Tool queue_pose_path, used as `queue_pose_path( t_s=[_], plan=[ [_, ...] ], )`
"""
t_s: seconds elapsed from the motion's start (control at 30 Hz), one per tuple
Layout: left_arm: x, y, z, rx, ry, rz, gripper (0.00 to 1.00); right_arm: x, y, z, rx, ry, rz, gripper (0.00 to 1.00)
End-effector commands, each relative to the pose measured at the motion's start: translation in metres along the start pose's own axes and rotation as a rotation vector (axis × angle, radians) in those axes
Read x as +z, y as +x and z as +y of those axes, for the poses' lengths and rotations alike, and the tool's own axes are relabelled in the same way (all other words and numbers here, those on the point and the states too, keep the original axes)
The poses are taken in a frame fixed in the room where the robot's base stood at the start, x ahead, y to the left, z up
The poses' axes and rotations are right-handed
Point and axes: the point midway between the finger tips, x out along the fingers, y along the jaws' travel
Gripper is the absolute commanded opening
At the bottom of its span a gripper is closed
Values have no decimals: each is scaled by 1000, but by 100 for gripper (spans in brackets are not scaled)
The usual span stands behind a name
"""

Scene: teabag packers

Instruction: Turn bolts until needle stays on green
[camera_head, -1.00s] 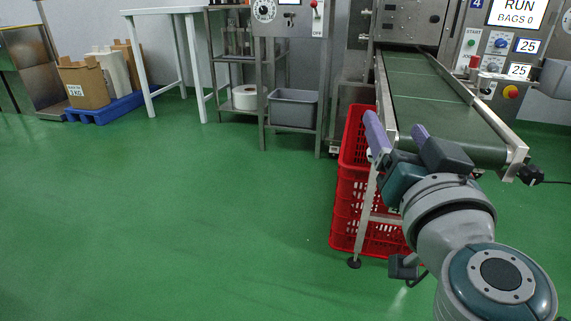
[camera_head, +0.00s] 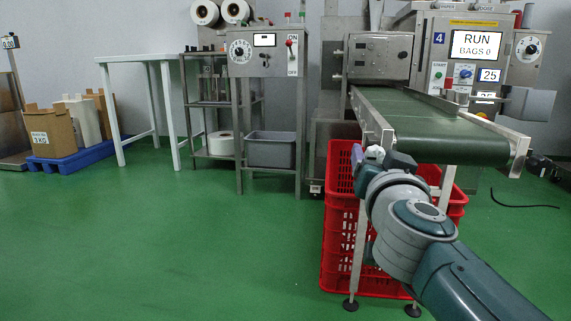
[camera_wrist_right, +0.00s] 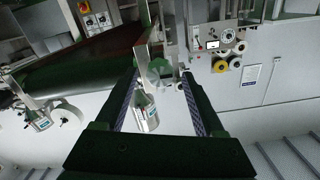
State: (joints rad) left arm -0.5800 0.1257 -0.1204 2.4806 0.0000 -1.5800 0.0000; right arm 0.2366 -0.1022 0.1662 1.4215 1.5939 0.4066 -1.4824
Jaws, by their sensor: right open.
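My right gripper (camera_head: 378,155) is open beside the near left corner of the conveyor (camera_head: 435,138). In the right wrist view its two fingers (camera_wrist_right: 160,85) stand apart, with a small silver and white part (camera_wrist_right: 147,112) visible between them, which I cannot identify. The conveyor has a dark green belt and metal end brackets (camera_head: 519,155). Bolts are too small to make out clearly. A round dial (camera_head: 240,50) is on the grey cabinet at left, and another dial (camera_head: 532,46) is on the machine at right. No needle on a green zone is readable. My left gripper is out of view.
A red crate (camera_head: 340,235) stands under the conveyor, close to my right arm. A grey bin (camera_head: 271,150) sits on the cabinet's lower shelf. A white table (camera_head: 150,58) and boxes on a blue pallet (camera_head: 75,158) are at left. The green floor at left is clear.

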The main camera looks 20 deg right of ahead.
Motion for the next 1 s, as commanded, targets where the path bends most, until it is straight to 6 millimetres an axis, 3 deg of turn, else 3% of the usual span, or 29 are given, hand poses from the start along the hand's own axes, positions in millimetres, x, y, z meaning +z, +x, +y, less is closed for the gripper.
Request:
queue_pose_path(
  t_s=[0.37, 1.0],
  plan=[
    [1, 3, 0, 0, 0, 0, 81, -1, 7, 0, 0, 0, 0, 70],
    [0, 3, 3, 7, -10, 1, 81, 0, 6, 0, 0, 0, 0, 0]
  ],
)
